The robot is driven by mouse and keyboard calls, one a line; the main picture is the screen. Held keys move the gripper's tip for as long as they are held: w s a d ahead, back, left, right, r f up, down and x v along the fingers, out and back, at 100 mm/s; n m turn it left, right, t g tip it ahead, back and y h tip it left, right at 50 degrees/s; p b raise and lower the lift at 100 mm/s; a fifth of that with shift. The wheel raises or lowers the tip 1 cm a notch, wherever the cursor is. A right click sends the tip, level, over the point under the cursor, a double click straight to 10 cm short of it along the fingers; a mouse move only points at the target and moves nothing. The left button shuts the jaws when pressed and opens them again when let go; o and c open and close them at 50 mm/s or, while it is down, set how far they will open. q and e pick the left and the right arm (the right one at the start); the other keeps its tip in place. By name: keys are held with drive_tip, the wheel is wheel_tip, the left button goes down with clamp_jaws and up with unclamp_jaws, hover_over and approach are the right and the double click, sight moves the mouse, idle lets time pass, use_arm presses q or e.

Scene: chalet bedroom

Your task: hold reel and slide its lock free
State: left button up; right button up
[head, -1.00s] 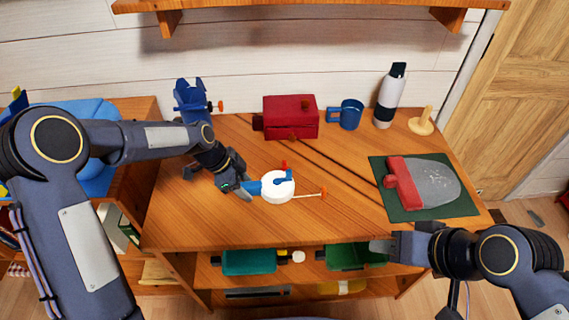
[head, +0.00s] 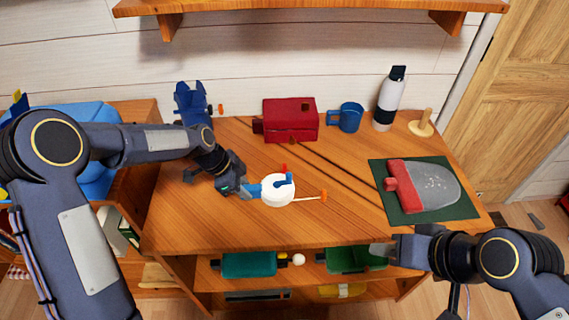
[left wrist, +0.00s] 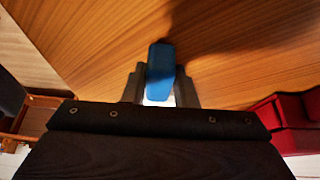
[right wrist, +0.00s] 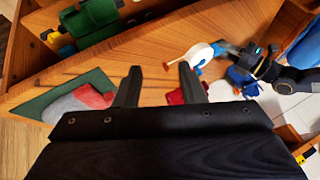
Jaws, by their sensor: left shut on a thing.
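The reel (head: 275,193) is a white round body with blue parts, above the middle left of the wooden table. A small red piece (head: 284,167) shows at its far side, and a thin pale rod with an orange end (head: 324,196) reaches to the right. I cannot tell which part is the lock. My left gripper (head: 246,190) is shut on the reel's blue part (left wrist: 161,68), which stands between its fingers in the left wrist view. My right gripper (right wrist: 160,82) is open and empty near the table's front right edge. The reel also shows in the right wrist view (right wrist: 196,57).
A dark green mat (head: 451,211) with a red-handled grey scoop-like piece (head: 437,185) lies at right. A red box (head: 290,120), blue mug (head: 347,117), bottle (head: 388,100) and wooden peg stand (head: 423,124) are at the back.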

drive_tip(key=shift+c, duration=0.4)
drive_tip(key=n+g+h, duration=0.1)
drive_tip(key=n+h, duration=0.1)
drive_tip(key=h, duration=0.2)
hover_over(285, 166)
drive_tip(key=s, duration=0.4)
wheel_tip(285, 166, down, 6)
drive_tip(key=shift+f, duration=0.1)
drive_tip(key=shift+x, duration=4.7)
drive_tip(key=shift+a, duration=0.1)
drive_tip(key=shift+c, duration=0.4)
clamp_jaws()
